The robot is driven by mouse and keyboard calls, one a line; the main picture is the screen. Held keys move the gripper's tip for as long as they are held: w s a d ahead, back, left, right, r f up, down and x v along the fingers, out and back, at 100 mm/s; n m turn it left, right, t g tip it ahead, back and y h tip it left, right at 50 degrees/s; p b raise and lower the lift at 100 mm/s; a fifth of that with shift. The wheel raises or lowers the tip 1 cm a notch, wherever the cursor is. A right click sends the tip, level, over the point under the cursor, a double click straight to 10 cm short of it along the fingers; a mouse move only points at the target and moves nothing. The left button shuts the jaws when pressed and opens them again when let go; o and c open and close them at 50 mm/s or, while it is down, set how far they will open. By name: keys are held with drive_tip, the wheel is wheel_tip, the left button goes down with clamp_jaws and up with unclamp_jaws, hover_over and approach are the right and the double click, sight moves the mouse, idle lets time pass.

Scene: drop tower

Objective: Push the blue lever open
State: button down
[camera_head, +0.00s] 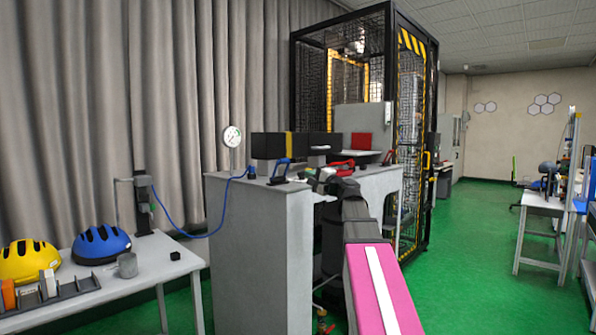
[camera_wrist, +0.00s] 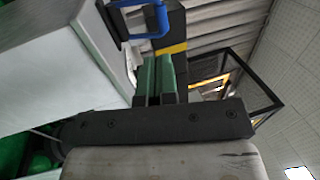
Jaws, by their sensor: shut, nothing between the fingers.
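The blue lever (camera_head: 281,168) is a blue loop-shaped handle on a dark base, on top of the grey cabinet near its left end. It also shows in the wrist view (camera_wrist: 162,17), at the top, just past my fingertips. My gripper (camera_wrist: 157,57) has green fingers, shut together and empty. In the head view my gripper (camera_head: 309,173) is just right of the lever, above the cabinet top. I see a small gap to the lever in the wrist view; contact cannot be told for sure.
The grey cabinet (camera_head: 258,240) carries a red lever (camera_head: 337,167), dark boxes (camera_head: 268,145) and a pressure gauge (camera_head: 232,136) with a blue hose. A black mesh cage (camera_head: 312,75) stands behind. A table with helmets (camera_head: 101,244) is at left.

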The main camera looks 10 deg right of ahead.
sight(282, 162)
drive_tip(key=x, duration=1.3)
drive_tip(key=shift+w+a, duration=0.1)
drive_tip(key=shift+w, duration=0.05)
drive_tip(key=shift+r, duration=0.1)
drive_tip(key=w+a+r+g+h, duration=0.1)
drive_tip(key=w+g, duration=0.1)
drive_tip(key=w+a+r+g+h, duration=0.1)
drive_tip(key=w+a+g+h, duration=0.1)
drive_tip(key=g, duration=0.1)
drive_tip(key=w+a+r+g+h, duration=0.1)
drive_tip(key=w+g+h, duration=0.1)
drive_tip(key=shift+w+a, duration=0.1)
drive_tip(key=shift+a, duration=0.05)
drive_tip(key=shift+w+a+f, duration=0.1)
drive_tip(key=shift+w+a, duration=0.25)
drive_tip(key=shift+w, duration=0.1)
idle(0.6)
